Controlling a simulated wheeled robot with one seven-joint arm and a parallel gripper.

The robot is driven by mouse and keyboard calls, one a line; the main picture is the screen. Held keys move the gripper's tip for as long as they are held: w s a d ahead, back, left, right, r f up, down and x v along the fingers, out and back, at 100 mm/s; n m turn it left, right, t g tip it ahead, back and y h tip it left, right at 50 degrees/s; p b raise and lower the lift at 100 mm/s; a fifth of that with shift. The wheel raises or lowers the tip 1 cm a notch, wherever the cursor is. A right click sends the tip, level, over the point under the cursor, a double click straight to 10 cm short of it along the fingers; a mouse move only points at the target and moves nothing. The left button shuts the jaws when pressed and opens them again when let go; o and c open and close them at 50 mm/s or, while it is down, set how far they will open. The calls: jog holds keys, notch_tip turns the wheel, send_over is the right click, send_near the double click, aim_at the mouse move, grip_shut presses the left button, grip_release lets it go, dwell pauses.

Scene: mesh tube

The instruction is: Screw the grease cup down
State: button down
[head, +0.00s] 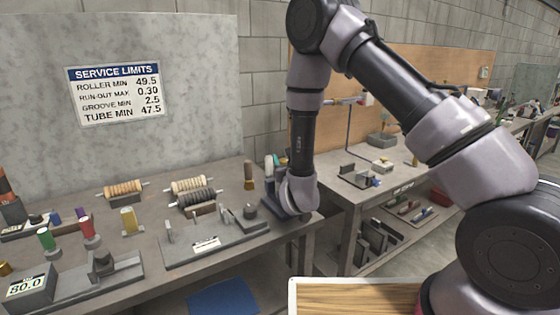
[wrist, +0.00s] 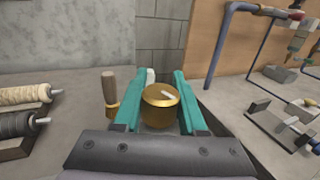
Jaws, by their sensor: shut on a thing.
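The grease cup (wrist: 160,98) is a round brass-coloured cap with a pale mark on its top. In the wrist view it sits between the two teal fingers of my gripper (wrist: 153,80), which is shut on it. What lies under the cup is mostly hidden by the cup and by my gripper's dark body. In the head view my gripper (head: 275,164) is at the right end of the left bench, and the cup cannot be made out there.
A wooden-handled tool (wrist: 110,88) stands just left of my gripper. Ribbed rollers (head: 194,193) lie on racks further left. A grey fixture plate (head: 215,243) lies in front. A second bench (head: 345,192) with a pipe stand is to the right, across a gap.

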jog(key=shift+s+d+m+g+h, duration=0.3)
jog(key=shift+d+m+g+h, duration=0.3)
jog(key=shift+m+g+h, duration=1.9)
jog(key=shift+s+d+m+g+h, duration=0.45)
jog(key=shift+m+g+h, duration=0.8)
jog(key=shift+m+h, duration=2.45)
jog(key=shift+s+d+m+g+h, duration=0.15)
jog(key=shift+d+m+g+h, duration=0.55)
jog(key=shift+m+g+h, duration=2.4)
jog(key=shift+n+t+h, duration=0.9)
jog(key=shift+t+h, duration=0.05)
jog(key=shift+h, duration=0.25)
jog(key=shift+c, duration=2.3)
grip_release()
jog(key=shift+f, duration=0.1)
